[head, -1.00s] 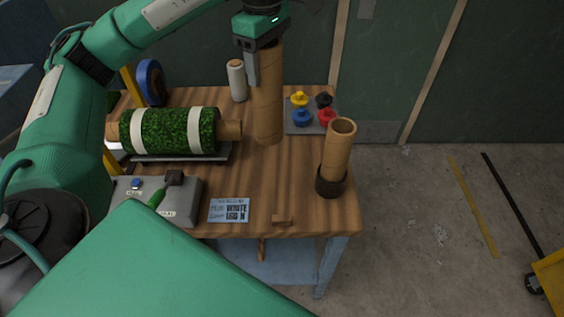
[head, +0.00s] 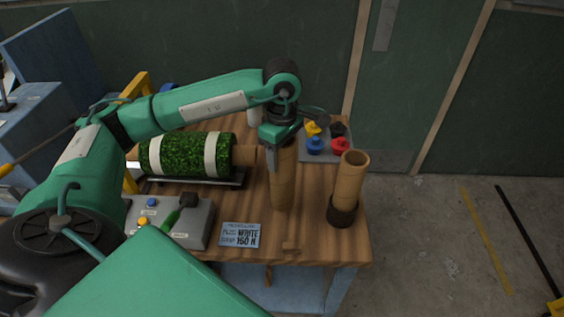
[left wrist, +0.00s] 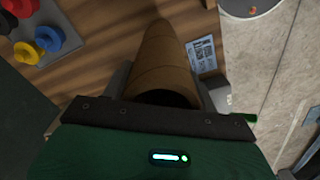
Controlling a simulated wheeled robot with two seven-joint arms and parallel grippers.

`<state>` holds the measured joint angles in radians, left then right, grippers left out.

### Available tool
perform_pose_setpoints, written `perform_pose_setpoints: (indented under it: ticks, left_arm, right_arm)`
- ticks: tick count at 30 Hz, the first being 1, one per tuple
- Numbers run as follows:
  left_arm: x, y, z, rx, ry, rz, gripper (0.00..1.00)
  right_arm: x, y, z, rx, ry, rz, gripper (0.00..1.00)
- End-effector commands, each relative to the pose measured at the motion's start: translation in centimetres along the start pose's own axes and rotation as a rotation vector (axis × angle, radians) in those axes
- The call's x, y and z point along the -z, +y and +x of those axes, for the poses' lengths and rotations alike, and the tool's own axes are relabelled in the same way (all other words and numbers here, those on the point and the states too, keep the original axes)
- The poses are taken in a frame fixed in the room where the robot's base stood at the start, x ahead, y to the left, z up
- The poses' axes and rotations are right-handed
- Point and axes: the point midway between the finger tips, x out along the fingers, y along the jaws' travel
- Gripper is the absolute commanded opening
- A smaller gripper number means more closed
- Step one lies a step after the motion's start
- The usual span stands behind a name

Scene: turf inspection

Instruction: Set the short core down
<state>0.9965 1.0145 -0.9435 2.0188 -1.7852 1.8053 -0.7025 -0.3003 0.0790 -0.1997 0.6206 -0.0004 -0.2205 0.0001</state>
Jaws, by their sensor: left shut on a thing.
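A brown cardboard core (head: 282,184) stands roughly upright in my left gripper (head: 274,150), which is shut on its upper part. In the head view its lower end is over bare tabletop; I cannot tell if it touches. In the left wrist view the core (left wrist: 165,62) runs away from the gripper (left wrist: 168,92), its near end partly hidden by the gripper body. Another brown core (head: 351,178) stands in a dark round holder (head: 342,213) to the right, apart from the held one. My right gripper is not in view.
The wooden table (head: 305,245) has a turf roll (head: 185,155) on a rack at left. A grey control box (head: 190,227) and a label card (head: 241,235) lie nearer. A grey tray (head: 314,156) with coloured knobbed pieces is behind.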

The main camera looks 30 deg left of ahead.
Motion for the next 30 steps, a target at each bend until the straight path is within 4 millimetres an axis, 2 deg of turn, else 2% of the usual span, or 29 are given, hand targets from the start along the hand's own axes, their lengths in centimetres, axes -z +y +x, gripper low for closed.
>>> perform_pose_setpoints:
  ticks: [4, 11, 22, 23, 26, 30]
  left_arm:
    - [0.0, -0.1, 1.0, 0.002, -0.001, 0.000, 0.15]
    - [0.0, -0.1, 4.2, 0.002, 0.000, 0.001, 0.15]
    - [0.0, 0.0, 4.8, -0.001, 0.000, 0.001, 0.15]
    - [0.0, 0.0, 4.8, 0.000, 0.000, 0.001, 0.61]
    - [0.0, 0.0, 4.7, 0.000, 0.000, 0.001, 0.81]
    - [0.0, 0.0, 4.6, 0.000, 0.000, 0.001, 0.81]
  right_arm:
    - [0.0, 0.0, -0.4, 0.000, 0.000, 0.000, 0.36]
    - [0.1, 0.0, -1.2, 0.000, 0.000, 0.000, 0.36]
    - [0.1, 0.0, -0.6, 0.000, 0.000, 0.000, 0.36]
    - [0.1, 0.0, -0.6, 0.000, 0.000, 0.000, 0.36]
    - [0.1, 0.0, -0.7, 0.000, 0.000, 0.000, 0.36]
    - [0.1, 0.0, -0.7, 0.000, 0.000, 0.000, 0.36]
